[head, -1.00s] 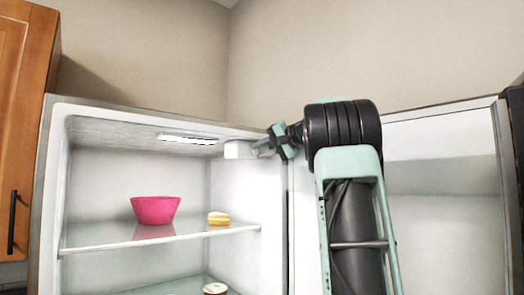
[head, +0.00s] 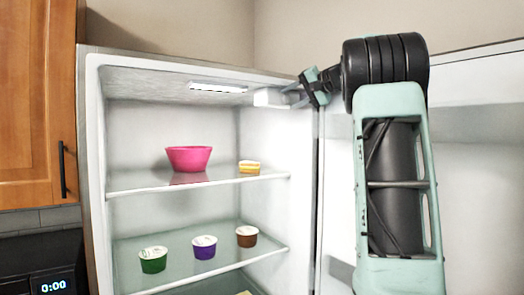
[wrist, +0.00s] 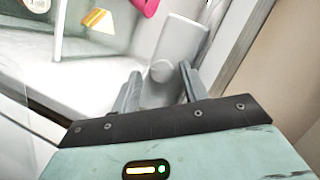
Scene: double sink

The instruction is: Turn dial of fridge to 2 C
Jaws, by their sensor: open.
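The open fridge (head: 93,170) has a white control box (head: 268,97) high on its right inner wall, near the ceiling. In the wrist view the box (wrist: 183,45) shows a small round pale knob (wrist: 160,72), which looks like the dial. Its numbers and setting cannot be read. My gripper (head: 297,93) is at the box's right side in the head view. In the wrist view my gripper (wrist: 160,75) is open, its two grey fingers on either side of the knob. Whether they touch it cannot be told.
A pink bowl (head: 188,158) and a small yellow-and-white item (head: 249,166) stand on the upper shelf. Several small cups, including a purple one (head: 204,247), stand on the shelf below. The open fridge door (head: 470,185) is at right, behind my arm.

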